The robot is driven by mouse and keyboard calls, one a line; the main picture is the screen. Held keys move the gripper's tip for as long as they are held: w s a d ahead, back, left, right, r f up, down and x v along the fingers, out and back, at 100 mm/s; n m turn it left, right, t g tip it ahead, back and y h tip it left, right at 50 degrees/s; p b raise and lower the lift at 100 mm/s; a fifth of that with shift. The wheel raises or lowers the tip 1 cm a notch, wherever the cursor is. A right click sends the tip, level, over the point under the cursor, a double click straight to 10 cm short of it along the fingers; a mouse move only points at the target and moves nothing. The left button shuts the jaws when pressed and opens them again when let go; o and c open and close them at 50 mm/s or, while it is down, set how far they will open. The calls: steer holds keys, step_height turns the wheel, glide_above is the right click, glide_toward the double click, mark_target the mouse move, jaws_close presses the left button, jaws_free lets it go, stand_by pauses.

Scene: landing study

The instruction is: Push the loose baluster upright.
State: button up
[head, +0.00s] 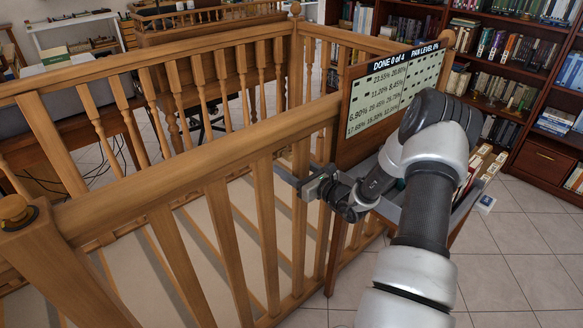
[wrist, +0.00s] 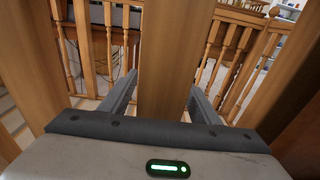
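In the head view my gripper (head: 297,184) reaches into the near wooden railing at mid height. Its fingers pass on either side of one flat baluster (head: 300,210). In the wrist view that baluster (wrist: 167,60) stands between the two fingers of my gripper (wrist: 164,88) and runs down to the palm's edge. Both fingers appear at its sides; I cannot tell whether they press on it. It looks close to vertical in the head view. Its top meets the handrail (head: 190,178); whether its ends are fixed, and whether it is the loose one, I cannot tell.
Neighbouring balusters (head: 266,235) stand close on both sides. A board (head: 392,95) reading "DONE 0 of 4" stands behind my arm, above a tray of books. A newel post (head: 50,265) is at front left. Bookshelves (head: 510,60) fill the back right.

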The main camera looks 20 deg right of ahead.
steer(key=p+v, duration=0.2)
steer(key=v, duration=1.5)
steer(key=shift+s+p, duration=0.2)
steer(key=shift+p, duration=0.2)
steer(key=shift+d, duration=0.1)
